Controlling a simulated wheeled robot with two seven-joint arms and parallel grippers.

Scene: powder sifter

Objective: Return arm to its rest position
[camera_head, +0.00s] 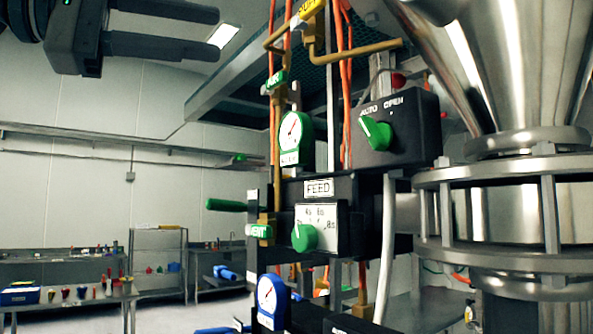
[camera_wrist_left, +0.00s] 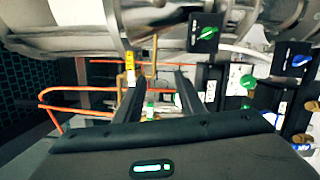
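My left gripper (camera_head: 214,33) is at the upper left of the head view, with its arm coming in from the left. Its two dark fingers point right, apart, with nothing between them. In the left wrist view the fingers (camera_wrist_left: 157,85) are also apart and empty. The gripper shows to the left of the sifter's pipes and control boxes, with a visible gap in the head view. The rest of the left arm is mostly outside the picture. My right gripper is not in view.
A black control box (camera_head: 392,130) with a green knob and a feed panel (camera_head: 318,222) stand mid-view. A green-rimmed gauge (camera_head: 292,138) and orange pipes are beside them. The steel sifter (camera_head: 500,200) fills the right. Benches (camera_head: 75,303) stand far left.

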